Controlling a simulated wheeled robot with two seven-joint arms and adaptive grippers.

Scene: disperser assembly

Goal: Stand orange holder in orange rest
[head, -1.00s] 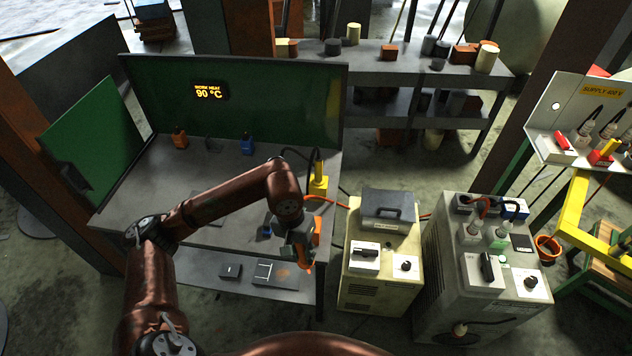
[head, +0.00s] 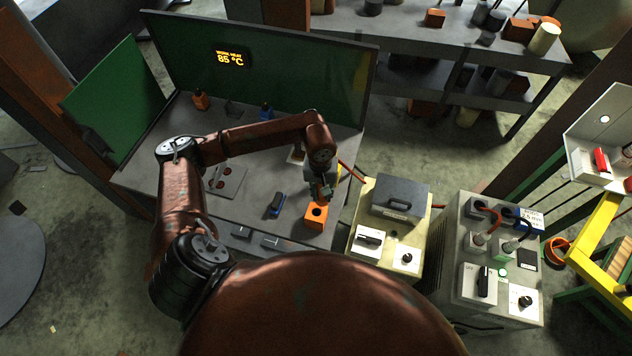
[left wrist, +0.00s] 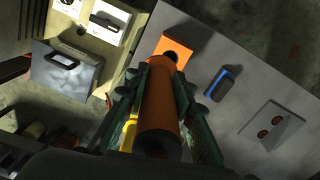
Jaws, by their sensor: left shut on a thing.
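The orange holder (left wrist: 160,108) is a thick orange cylinder with a dark near end. My left gripper (left wrist: 158,88) is shut on it, with a green-grey finger on each side. The orange rest (head: 316,214) is an orange block with a dark round hole, near the bench's front right edge. It also shows in the left wrist view (left wrist: 176,46), just beyond the holder's far end. In the head view my left gripper (head: 321,190) is just above and behind the rest and hides most of the holder. I cannot tell whether holder and rest touch. My right gripper is not in view.
A blue block (head: 277,205) lies left of the rest. A plate with two red-ringed holes (head: 226,181) is farther left. A yellow object (left wrist: 129,133) is partly hidden beside the gripper. A beige machine (head: 388,225) stands just right of the bench.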

